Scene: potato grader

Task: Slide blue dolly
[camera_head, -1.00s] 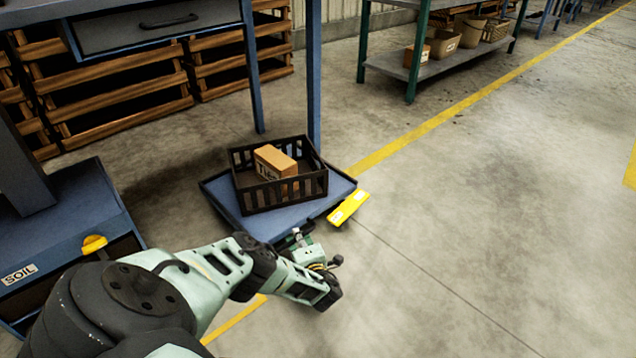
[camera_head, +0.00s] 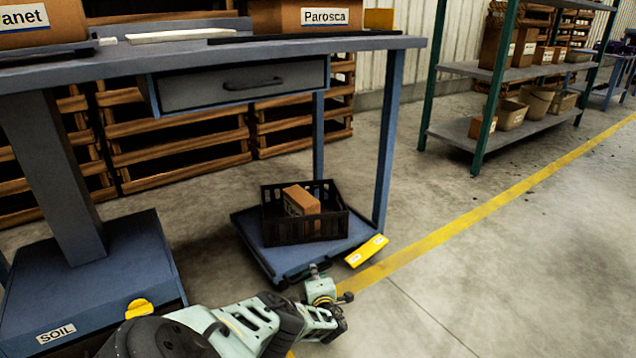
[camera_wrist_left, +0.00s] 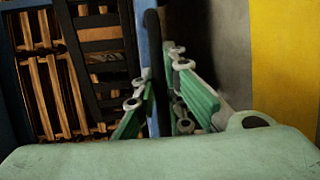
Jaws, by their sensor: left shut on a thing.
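The blue dolly (camera_head: 258,247) is a low flat platform on the floor below the table's right end. It carries a black slatted crate (camera_head: 290,233) holding a brown box (camera_head: 300,200), and a yellow tag (camera_head: 367,251) sits at its right corner. My left gripper (camera_head: 314,272) is at the dolly's near edge, shut on it. In the left wrist view my green fingers (camera_wrist_left: 165,95) close around a thin blue and dark edge; the exact contact is partly hidden. My right gripper is not in view.
The table's blue front leg (camera_head: 386,150) stands close by the dolly's right side. A blue base marked SOIL (camera_head: 95,270) is at the left. Wooden crates (camera_head: 180,145) stand behind, and a green-posted shelf (camera_head: 455,130) is at the back right. Floor right of the yellow line is clear.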

